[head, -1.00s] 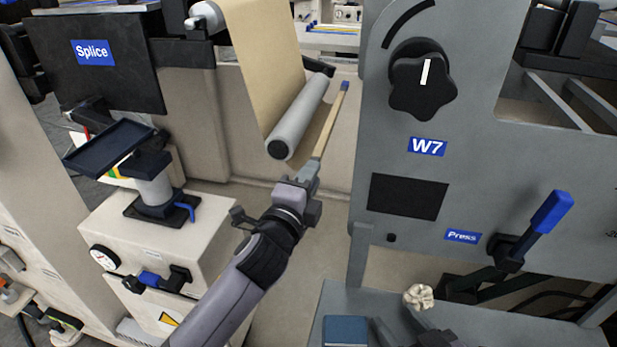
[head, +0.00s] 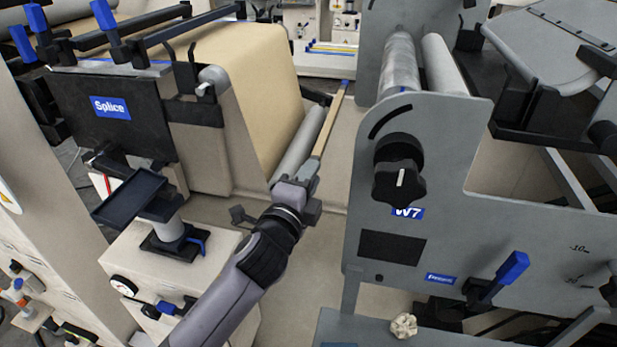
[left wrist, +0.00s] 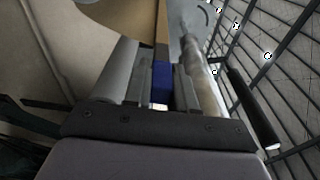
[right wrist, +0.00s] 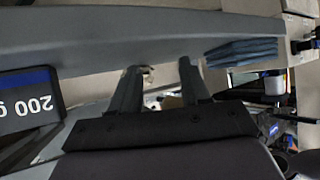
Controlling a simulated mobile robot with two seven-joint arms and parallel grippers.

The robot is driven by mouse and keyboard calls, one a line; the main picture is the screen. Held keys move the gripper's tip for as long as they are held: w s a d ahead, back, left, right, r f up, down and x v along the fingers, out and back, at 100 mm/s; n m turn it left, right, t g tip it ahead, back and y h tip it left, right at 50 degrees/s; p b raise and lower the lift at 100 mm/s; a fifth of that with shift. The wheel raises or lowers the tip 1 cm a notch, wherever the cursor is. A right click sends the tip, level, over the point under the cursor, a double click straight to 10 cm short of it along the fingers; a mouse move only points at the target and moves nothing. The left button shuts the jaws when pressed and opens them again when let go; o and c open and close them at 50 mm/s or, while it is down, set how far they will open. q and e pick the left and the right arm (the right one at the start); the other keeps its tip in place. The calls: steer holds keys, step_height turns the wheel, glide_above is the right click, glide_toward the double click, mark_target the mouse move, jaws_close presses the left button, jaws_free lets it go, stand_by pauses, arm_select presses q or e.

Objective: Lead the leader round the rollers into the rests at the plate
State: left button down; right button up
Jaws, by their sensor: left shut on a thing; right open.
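The brown kraft web (head: 245,85) comes over the top of the Splice unit and hangs down to a grey roller (head: 298,150). My left gripper (head: 305,178) is shut on the near end of a tan bar with a blue far tip (head: 332,115), just right of that roller. In the left wrist view a blue piece (left wrist: 161,82) sits between the fingers. Two more rollers, one shiny (head: 399,68) and one matte (head: 441,62), lie behind the W7 side panel. My right gripper (right wrist: 155,85) is open, with nothing between its fingers. I cannot make out the rests.
The grey W7 panel (head: 450,190) with a black knob (head: 400,170) and blue-handled lever (head: 500,280) stands to the right. A dark tray (head: 130,195) stands at left. A crumpled pale lump (head: 404,326) lies at the bottom. A gap lies between the two machines.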

arm_select(q)
step_height(320, 180, up, 5)
steer(key=p, duration=0.3)
steer(key=shift+f+p, duration=0.15)
steer(key=shift+p, duration=0.15)
arm_select(e)
steer(key=shift+s+d+r+h, duration=0.15)
steer(key=shift+s+d+r, duration=0.15)
steer(key=shift+s, duration=0.25)
steer(key=shift+s+d+r+h, duration=0.15)
steer(key=shift+s+d+r, duration=0.15)
steer(key=shift+s, duration=0.2)
arm_select(q)
step_height(320, 180, up, 22)
steer(key=p, duration=1)
arm_select(e)
step_height(320, 180, up, 10)
steer(key=shift+f, duration=0.25)
arm_select(q)
steer(key=shift+r, duration=0.25)
steer(key=shift+s+a+r, duration=0.1)
steer(key=shift+r, duration=0.1)
